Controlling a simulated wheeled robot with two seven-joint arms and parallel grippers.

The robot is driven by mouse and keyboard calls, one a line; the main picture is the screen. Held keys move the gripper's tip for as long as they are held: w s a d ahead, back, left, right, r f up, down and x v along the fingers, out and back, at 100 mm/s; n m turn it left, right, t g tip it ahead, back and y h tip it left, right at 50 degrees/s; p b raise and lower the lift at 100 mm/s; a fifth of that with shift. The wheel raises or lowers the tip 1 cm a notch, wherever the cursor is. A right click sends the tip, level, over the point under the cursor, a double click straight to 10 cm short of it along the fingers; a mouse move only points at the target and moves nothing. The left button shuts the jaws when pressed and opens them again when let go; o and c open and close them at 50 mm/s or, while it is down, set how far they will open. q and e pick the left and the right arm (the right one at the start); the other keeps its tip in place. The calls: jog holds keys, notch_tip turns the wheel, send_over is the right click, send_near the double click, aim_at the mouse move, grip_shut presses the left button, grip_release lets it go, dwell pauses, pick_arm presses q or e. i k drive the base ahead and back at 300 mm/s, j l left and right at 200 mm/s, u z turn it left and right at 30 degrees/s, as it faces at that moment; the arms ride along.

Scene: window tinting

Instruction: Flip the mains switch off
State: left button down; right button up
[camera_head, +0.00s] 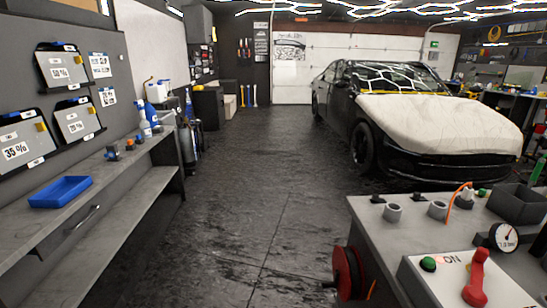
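The mains switch (477,276) is a red lever on a pale panel (438,291) at the bottom right of the head view. The lever stands up from its base and leans slightly to the right at its top, beside the letters "ON". A green round button or lamp (428,264) sits to the left of these letters. The lower part of the panel is cut off by the picture's bottom edge. Neither of my grippers shows in the view.
The panel stands on a grey bench (400,240) with a dial gauge (504,237), an orange cable (457,198) and a dark bin (518,204). A red reel (347,271) is at its left side. A black car (335,95) stands behind. The middle floor is clear.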

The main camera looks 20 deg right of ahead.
aim_at(473, 293)
jog(key=i+z, duration=0.15)
jog(key=z, duration=0.3)
jog(key=i+z, duration=0.2)
jog(key=z, duration=0.3)
jog(key=i+j+z, duration=0.1)
jog(key=z, duration=0.35)
jog(key=i+j+z, duration=0.15)
jog(key=z, duration=0.35)
jog(key=i+j+z, duration=0.15)
jog(key=z, duration=0.3)
jog(key=i+j+z, duration=0.1)
jog(key=j+z, duration=0.2)
jog(key=z, duration=0.2)
